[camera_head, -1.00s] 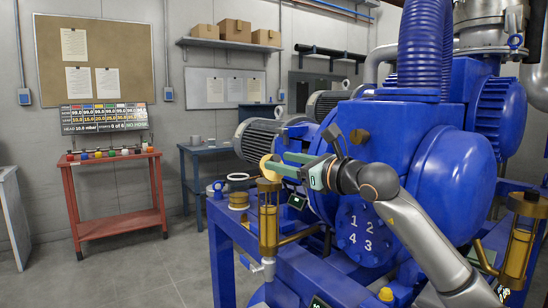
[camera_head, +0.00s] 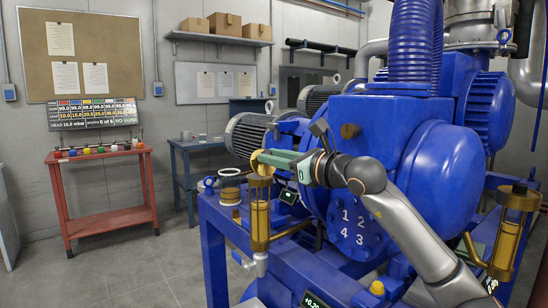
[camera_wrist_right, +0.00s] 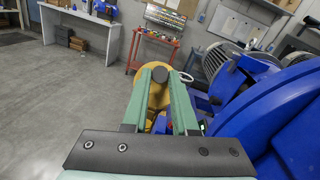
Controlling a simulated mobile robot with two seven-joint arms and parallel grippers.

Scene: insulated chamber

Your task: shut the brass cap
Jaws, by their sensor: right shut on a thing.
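The brass cap (camera_head: 261,166) is a yellow-brass disc above the top of the near brass cylinder (camera_head: 259,222). It looks tilted up on edge, and I cannot tell how it joins the cylinder. My right gripper (camera_head: 270,158) reaches in from the right, with green fingers shut on the cap. In the right wrist view the cap (camera_wrist_right: 153,92) shows between and beyond the two fingers (camera_wrist_right: 160,78), which partly hide it. My left gripper is not in view.
The blue pump body (camera_head: 365,165) stands close beside and behind my right arm. A second brass cylinder (camera_head: 510,225) is at the right.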

